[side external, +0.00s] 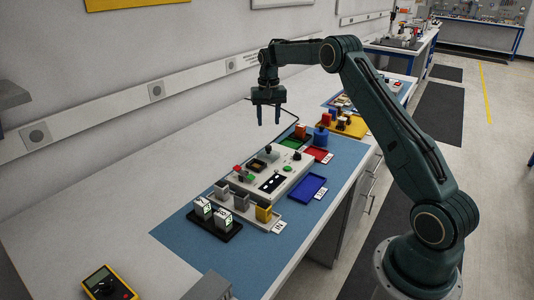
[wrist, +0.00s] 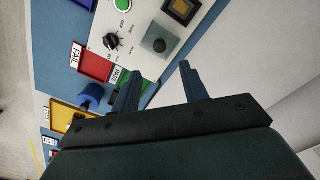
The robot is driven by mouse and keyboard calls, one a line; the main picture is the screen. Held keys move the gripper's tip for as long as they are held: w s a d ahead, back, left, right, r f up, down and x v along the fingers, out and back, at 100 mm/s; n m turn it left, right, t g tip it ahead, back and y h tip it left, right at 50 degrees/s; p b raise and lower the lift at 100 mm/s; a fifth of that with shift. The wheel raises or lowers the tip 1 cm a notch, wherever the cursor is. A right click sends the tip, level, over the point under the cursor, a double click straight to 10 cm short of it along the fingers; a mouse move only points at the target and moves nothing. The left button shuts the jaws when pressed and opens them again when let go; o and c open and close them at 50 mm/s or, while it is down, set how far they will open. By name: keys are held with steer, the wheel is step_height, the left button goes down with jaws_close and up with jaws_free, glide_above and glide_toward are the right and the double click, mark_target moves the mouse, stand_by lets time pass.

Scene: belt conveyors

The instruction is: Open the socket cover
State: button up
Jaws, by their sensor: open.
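A white control panel (side external: 293,182) lies on the blue mat and also shows in the wrist view (wrist: 145,22). A square dark-framed socket with an amber centre (side external: 257,165) is on the panel and appears at the top of the wrist view (wrist: 180,11). I cannot tell from these views where its cover stands. My gripper (side external: 268,121) is open and empty, pointing down above the far end of the panel and apart from it.
A red tray (side external: 317,155), a blue tray (side external: 307,188) and a yellow tray (side external: 351,126) lie along the right side. A blue cylinder (side external: 321,138) stands near the red tray. Several blocks stand at the panel's near end. The white bench at left is mostly clear.

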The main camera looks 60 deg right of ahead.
step_height(320, 180, up, 4)
steer(key=shift+f, duration=0.1)
stand_by(0.5)
steer(key=s+a+r+n+t, duration=0.3)
steer(key=s+a+r+n, duration=0.2)
steer(key=s+a+r, duration=1.15)
steer(key=s+a+f+n+t, duration=0.1)
steer(key=s+a, duration=0.4)
steer(key=s, duration=0.5)
steer(key=s+a+f+n+t, duration=0.1)
steer(key=s+a+f+n, duration=0.2)
steer(key=s, duration=0.7)
steer(key=a+f, duration=0.1)
steer(key=a, duration=0.1)
steer(key=shift+s+a+f+t, duration=0.25)
steer(key=shift+a+t, duration=0.05)
steer(key=shift+a, duration=0.05)
